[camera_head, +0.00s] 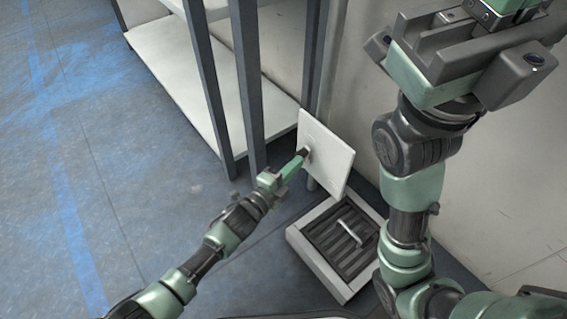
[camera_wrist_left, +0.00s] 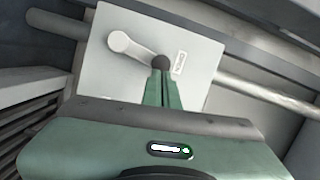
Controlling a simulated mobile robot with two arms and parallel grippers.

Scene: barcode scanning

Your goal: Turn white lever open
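The white lever (camera_wrist_left: 132,46) sits on a pale square panel (camera_wrist_left: 200,68) in the left wrist view. Its round hub is left of my left gripper, and its arm slopes down right to the gripper's fingertips. In the head view the panel (camera_head: 335,163) stands tilted beside the shelf post. My left gripper (camera_head: 304,152) is at the panel's face. In the wrist view its green fingers (camera_wrist_left: 160,64) are close together with dark tips at the lever's end. I cannot tell whether they grip it. My right gripper (camera_head: 465,45) is raised at the upper right; its fingertips are not clear.
A grey shelf rack (camera_head: 185,85) with pale boards stands behind the panel. A pale-framed box (camera_head: 312,258) with dark slats and a light handle sits below it. A pale wall is at the right. The blue-grey floor (camera_head: 95,150) at left is clear.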

